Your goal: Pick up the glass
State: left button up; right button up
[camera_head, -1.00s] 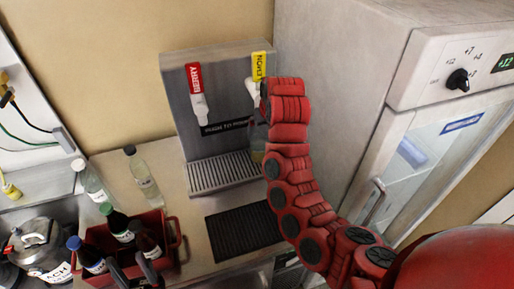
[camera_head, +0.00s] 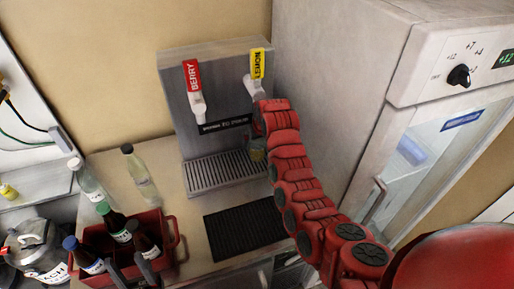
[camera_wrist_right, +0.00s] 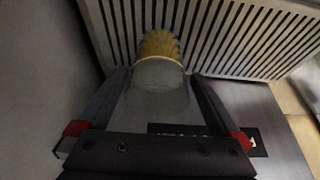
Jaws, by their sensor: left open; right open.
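The glass (camera_head: 257,150) stands on the drip tray under the yellow lemon tap, partly hidden by my right arm in the head view. In the right wrist view the clear glass (camera_wrist_right: 158,92) has yellow contents at its far end. My right gripper (camera_wrist_right: 162,80) is open, with one finger on each side of the glass in that view. I cannot tell whether the fingers touch it. In the head view my right gripper is hidden behind its arm. My left gripper (camera_head: 133,268) is open at the bottom edge, by the red crate.
The drip tray (camera_head: 213,173) belongs to the grey dispenser (camera_head: 218,95) with berry and lemon taps. A black mat (camera_head: 240,232) lies in front. The red crate (camera_head: 172,232) holds bottles. A clear bottle (camera_head: 139,172) stands behind it. A fridge (camera_head: 335,100) is close at right.

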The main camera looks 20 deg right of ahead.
jog(key=shift+w+d+f+p, duration=0.15)
jog(key=shift+w+f+p, duration=0.45)
jog(key=shift+f+p, duration=0.15)
jog(key=shift+w+f, duration=0.35)
jog(key=shift+f, duration=0.2)
jog(key=shift+w+f+p, duration=0.15)
jog(key=shift+f+p, duration=0.2)
jog(key=shift+f, duration=0.3)
grip_shut()
jog(key=shift+r, duration=0.1)
